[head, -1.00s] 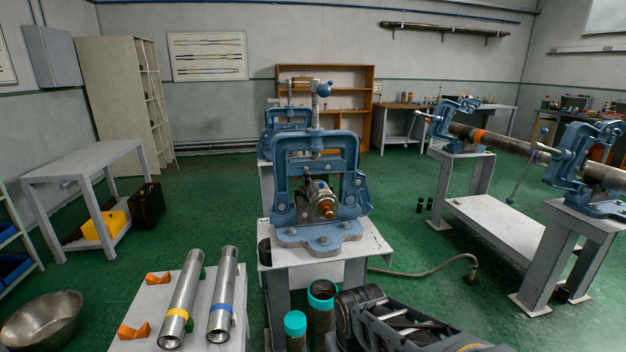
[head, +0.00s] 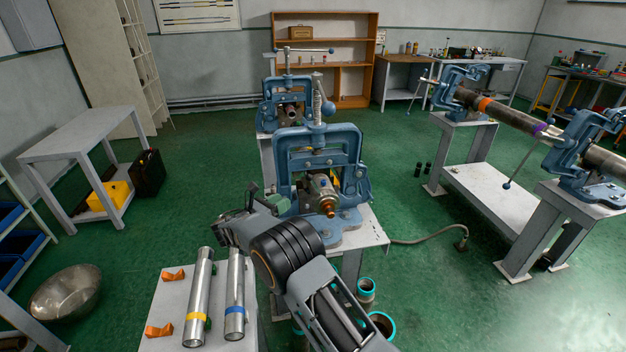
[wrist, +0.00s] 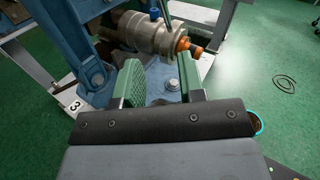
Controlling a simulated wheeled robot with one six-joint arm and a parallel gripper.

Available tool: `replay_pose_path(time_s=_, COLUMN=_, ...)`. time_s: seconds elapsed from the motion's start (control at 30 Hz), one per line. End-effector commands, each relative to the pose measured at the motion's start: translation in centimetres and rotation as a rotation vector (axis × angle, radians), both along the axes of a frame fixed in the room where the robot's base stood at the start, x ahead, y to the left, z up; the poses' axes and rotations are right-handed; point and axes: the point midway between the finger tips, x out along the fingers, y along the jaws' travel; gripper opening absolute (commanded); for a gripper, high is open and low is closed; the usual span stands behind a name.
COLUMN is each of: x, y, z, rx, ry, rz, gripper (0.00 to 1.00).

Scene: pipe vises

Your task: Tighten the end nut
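The near blue pipe vise (head: 350,135) holds a short metallic cylinder (head: 319,188) with an orange-copper end nut (head: 330,209) on its front end. In the wrist view the cylinder (wrist: 145,35) lies across the top, and the end nut (wrist: 184,43) sticks out to the right. My gripper (wrist: 158,80) is open, its two green-padded fingers apart with nothing between them. The fingers are over the vise's base, just short of the cylinder and nut. In the head view my gripper (head: 264,197) is left of the cylinder, partly hidden by my wrist.
Two steel pipes with yellow (head: 195,316) and blue (head: 234,309) bands lie on a small table at the lower left. Teal-rimmed tubes (head: 366,286) stand below the vise table (head: 374,232). A second vise stands behind.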

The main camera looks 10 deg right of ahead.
Motion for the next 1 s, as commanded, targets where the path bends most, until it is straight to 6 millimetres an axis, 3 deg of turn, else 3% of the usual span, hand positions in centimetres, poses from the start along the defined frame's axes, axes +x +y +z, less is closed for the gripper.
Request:
replay_pose_path(time_s=0.27, x=0.8, y=-2.4, z=0.3, rx=-0.061, ry=0.07, rz=-0.02, gripper=0.36)
replay_pose_path(time_s=0.8, x=5.6, y=-10.3, z=0.2, rx=-0.058, ry=0.069, rz=-0.015, gripper=0.36)
replay_pose_path(time_s=1.0, x=6.6, y=-11.7, z=0.2, rx=-0.059, ry=0.068, rz=-0.013, gripper=0.36)
